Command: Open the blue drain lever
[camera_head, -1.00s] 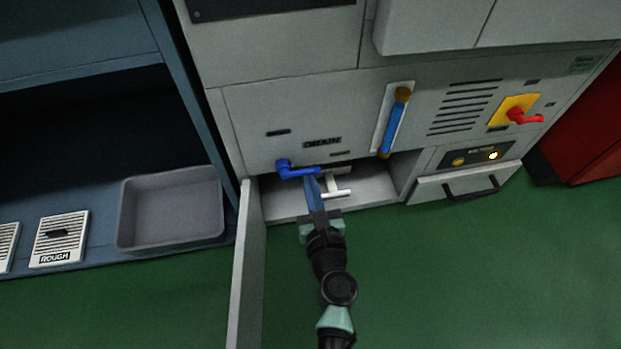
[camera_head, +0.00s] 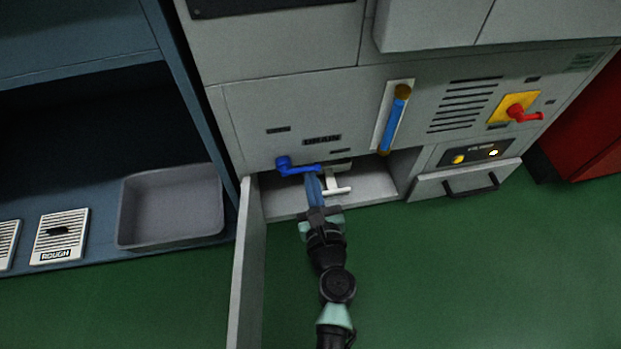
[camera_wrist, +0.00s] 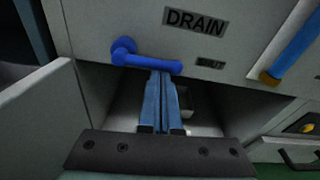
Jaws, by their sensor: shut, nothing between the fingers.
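The blue drain lever (camera_head: 298,168) sits on the grey cabinet front below the DRAIN label (camera_head: 322,139). Its pivot is at the left and its handle points right, tilted slightly down. It also shows in the wrist view (camera_wrist: 147,60). My gripper (camera_head: 313,178) is shut and empty, with its blue fingers pointing up at the lever. In the wrist view the fingertips (camera_wrist: 162,76) are at the lower edge of the handle, near its right half. I cannot tell whether they touch it.
Below the lever is an open compartment with a white fitting (camera_head: 337,189) inside. Its open door (camera_head: 248,265) stands to the left of my arm. A blue sight tube (camera_head: 393,122) and a red switch (camera_head: 522,113) are to the right. A grey bin (camera_head: 128,214) sits on the left shelf.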

